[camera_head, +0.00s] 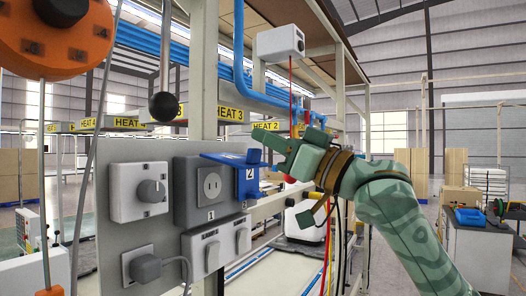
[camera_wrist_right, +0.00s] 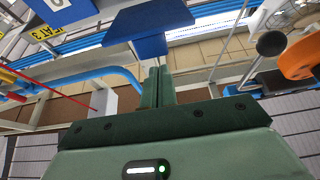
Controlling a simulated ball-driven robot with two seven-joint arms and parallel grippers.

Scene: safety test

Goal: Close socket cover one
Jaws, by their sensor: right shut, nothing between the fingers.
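Socket one (camera_head: 211,188) is a grey box marked 1 on the grey panel, with its outlet face exposed. Its blue cover (camera_head: 226,158) is open, hinged at the top and sticking out roughly level. Socket two's blue cover (camera_head: 249,180), marked 2, hangs closed to its right. My right gripper (camera_head: 268,141) is shut and empty, just right of and slightly above the raised cover's outer end. In the right wrist view, the shut fingers (camera_wrist_right: 158,84) point at a blue cover (camera_wrist_right: 148,22), very near it; contact cannot be told. My left gripper is not in view.
The panel (camera_head: 100,225) also carries a rotary knob box (camera_head: 139,192), a plug with a cable (camera_head: 146,266) and a double switch (camera_head: 216,250). An orange disc (camera_head: 60,35) and a hanging lever ball (camera_head: 163,106) are at upper left. Blue pipes (camera_head: 240,80) run behind.

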